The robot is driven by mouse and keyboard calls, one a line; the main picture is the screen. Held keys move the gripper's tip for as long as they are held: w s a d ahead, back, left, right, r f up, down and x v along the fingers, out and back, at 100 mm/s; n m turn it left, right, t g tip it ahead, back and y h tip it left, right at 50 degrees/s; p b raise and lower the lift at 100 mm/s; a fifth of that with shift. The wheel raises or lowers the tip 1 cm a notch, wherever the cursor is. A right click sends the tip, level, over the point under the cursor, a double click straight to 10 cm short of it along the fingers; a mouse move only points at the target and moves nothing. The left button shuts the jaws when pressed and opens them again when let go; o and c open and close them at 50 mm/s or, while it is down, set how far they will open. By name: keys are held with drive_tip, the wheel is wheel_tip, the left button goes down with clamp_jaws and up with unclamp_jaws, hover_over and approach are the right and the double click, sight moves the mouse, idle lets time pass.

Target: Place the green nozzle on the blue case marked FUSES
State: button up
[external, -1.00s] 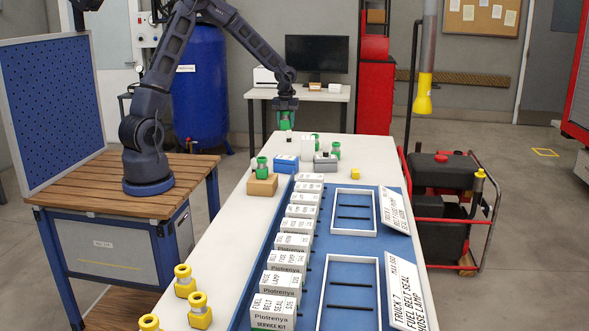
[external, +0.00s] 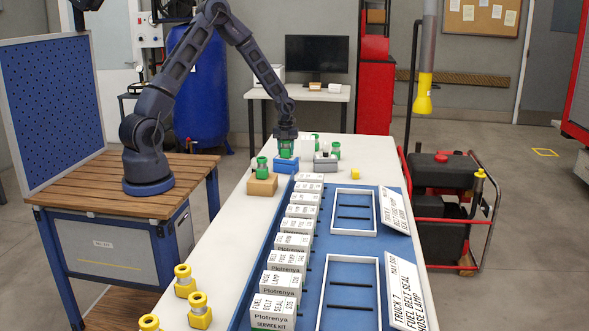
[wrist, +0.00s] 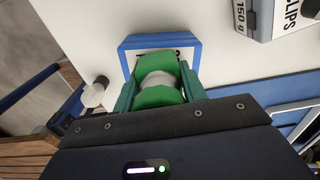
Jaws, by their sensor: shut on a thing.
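My gripper (external: 286,136) is shut on a green nozzle (external: 286,151) and holds it upright over the blue case (external: 286,167). In the wrist view the nozzle (wrist: 158,92) has a pale middle and sits between my two fingers (wrist: 158,98). The blue case (wrist: 128,46) lies beyond it with a white label on top, its lettering mostly hidden by the nozzle. The nozzle's lower end is at or just above the case's top; I cannot tell if they touch.
A tan case (external: 262,187) bearing another green nozzle (external: 262,166) stands at the near left. A grey case (external: 325,166) stands close on the right, with a green nozzle (external: 336,151) behind. White boxes (external: 288,261) line the blue board. Yellow nozzles (external: 200,316) stand at the front.

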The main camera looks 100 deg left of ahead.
drive_tip(key=shift+f, duration=0.15)
drive_tip(key=o, duration=1.1)
wheel_tip(320, 180, up, 12)
drive_tip(key=shift+r, duration=0.15)
